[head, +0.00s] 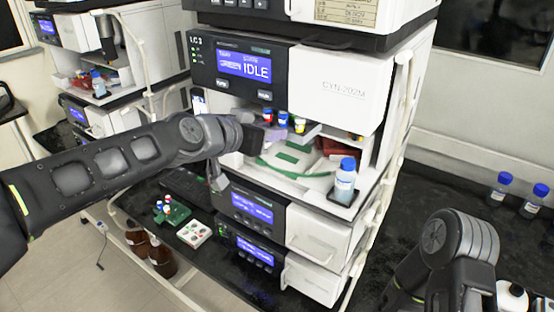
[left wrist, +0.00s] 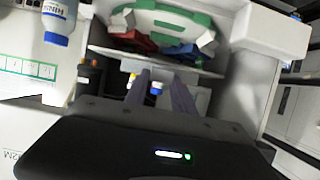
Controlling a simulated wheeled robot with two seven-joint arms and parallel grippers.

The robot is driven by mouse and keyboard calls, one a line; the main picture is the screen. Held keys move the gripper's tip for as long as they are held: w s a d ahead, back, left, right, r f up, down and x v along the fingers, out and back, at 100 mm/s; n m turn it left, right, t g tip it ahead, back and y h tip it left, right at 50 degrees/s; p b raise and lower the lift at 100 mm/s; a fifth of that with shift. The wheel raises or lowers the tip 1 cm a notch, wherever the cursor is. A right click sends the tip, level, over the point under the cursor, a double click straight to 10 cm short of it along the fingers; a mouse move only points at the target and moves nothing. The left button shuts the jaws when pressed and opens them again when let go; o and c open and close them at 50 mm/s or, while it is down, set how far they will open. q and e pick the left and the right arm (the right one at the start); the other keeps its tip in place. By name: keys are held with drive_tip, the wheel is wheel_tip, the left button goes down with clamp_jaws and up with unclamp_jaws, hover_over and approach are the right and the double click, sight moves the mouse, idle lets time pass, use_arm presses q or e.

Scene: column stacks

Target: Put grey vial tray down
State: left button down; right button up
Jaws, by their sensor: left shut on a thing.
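The grey vial tray (head: 306,133) is held up inside the open bay of the middle instrument, with red-, blue- and yellow-capped vials on it. My left gripper (head: 254,137) reaches in from the left and is shut on the tray. In the left wrist view the two fingers (left wrist: 160,95) point into the bay, with a blue-capped vial (left wrist: 156,87) between them. The tray's gripped part is mostly hidden. Below it in the bay is a white surface with green markings (head: 290,158), apart from the tray as far as I can tell. My right gripper is out of view; only its arm shows.
A blue-capped bottle (head: 345,180) stands at the bay's front right corner. A red tray (head: 334,147) lies deeper in the bay. A green rack (head: 177,214) and a white vial plate (head: 194,234) sit on the black bench. The instrument's upper housing (head: 341,85) overhangs the bay.

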use_arm(q)
wheel_tip(320, 180, down, 4)
drive_tip(key=shift+a+r, duration=0.1)
drive_tip(key=shift+a, duration=0.05)
drive_tip(key=shift+f, duration=0.2)
drive_tip(key=shift+f+b, duration=1.15)
drive_tip(key=shift+f, duration=0.6)
drive_tip(key=shift+f, duration=0.15)
drive_tip(key=c, duration=1.1)
unclamp_jaws()
drive_tip(key=shift+o, duration=0.2)
